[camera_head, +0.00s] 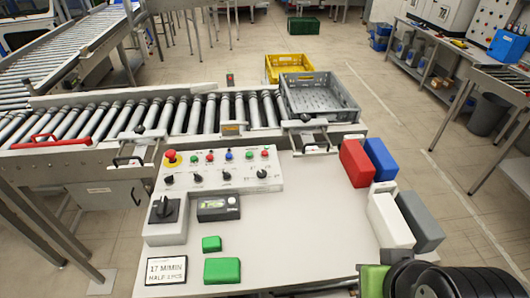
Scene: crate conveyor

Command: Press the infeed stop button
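A white sloped control panel (220,172) stands at the back of the worktable. Its top row holds a red mushroom button on yellow (172,157), a green button (194,160), a red button (210,157), a blue button (229,156), another small button (248,155) and a red button (265,153) at the right end. Black knobs (227,175) sit in the lower row. The labels are too small to read, so I cannot tell which button is the infeed stop. Dark ribbed parts of my arm show at the bottom right, apart from the panel. My gripper is not in view.
A roller conveyor (190,115) runs behind the panel, with a grey crate (315,98) at its right end. A rotary switch box (168,220), black display device (218,207) and green blocks (222,270) lie in front. Red (355,163) and white (390,220) blocks line the right edge.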

